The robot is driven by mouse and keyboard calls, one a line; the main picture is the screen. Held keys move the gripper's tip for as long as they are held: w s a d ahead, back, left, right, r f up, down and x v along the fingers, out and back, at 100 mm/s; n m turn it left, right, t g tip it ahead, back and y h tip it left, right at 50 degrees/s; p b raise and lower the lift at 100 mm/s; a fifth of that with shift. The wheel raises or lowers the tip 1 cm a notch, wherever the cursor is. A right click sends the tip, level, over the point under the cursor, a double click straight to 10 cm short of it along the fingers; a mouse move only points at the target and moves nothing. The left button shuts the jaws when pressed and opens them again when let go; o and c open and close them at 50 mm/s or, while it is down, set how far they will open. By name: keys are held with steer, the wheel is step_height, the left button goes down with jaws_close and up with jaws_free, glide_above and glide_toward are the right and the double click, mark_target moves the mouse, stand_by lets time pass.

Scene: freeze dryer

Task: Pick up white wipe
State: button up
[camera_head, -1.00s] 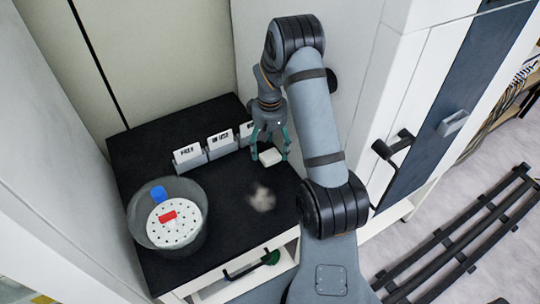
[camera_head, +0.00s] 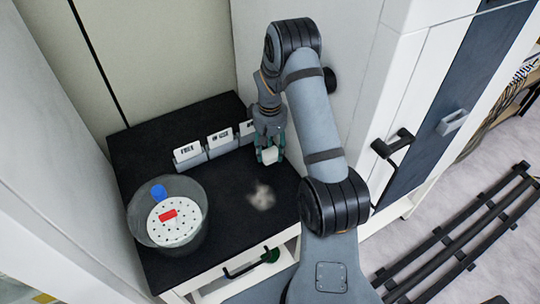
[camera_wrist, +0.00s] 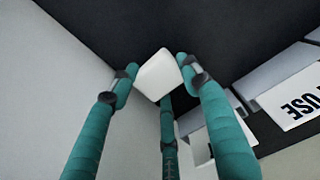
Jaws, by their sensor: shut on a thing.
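The white wipe (camera_head: 270,155) is a small white block-like piece between the fingers of my gripper (camera_head: 269,150), at the right side of the black worktop. In the wrist view the white wipe (camera_wrist: 158,75) sits between the teal fingertips of my gripper (camera_wrist: 156,80). The gripper is shut on it. Whether the wipe still touches the worktop or hangs just above it, I cannot tell.
A grey bucket (camera_head: 140,222) with a perforated white disc stands at the left of the black worktop (camera_head: 150,140). Several labelled holders (camera_head: 190,154) line the back. A pale smudge (camera_head: 261,196) lies in front of my gripper. A white cabinet wall stands close on the right.

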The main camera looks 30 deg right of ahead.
mark_target(270, 153)
steer(key=shift+c, duration=1.4)
step_height(270, 153, up, 10)
steer(key=b, duration=0.1)
steer(key=o, duration=0.4)
steer(key=c, duration=0.4)
steer(key=shift+c, duration=0.4)
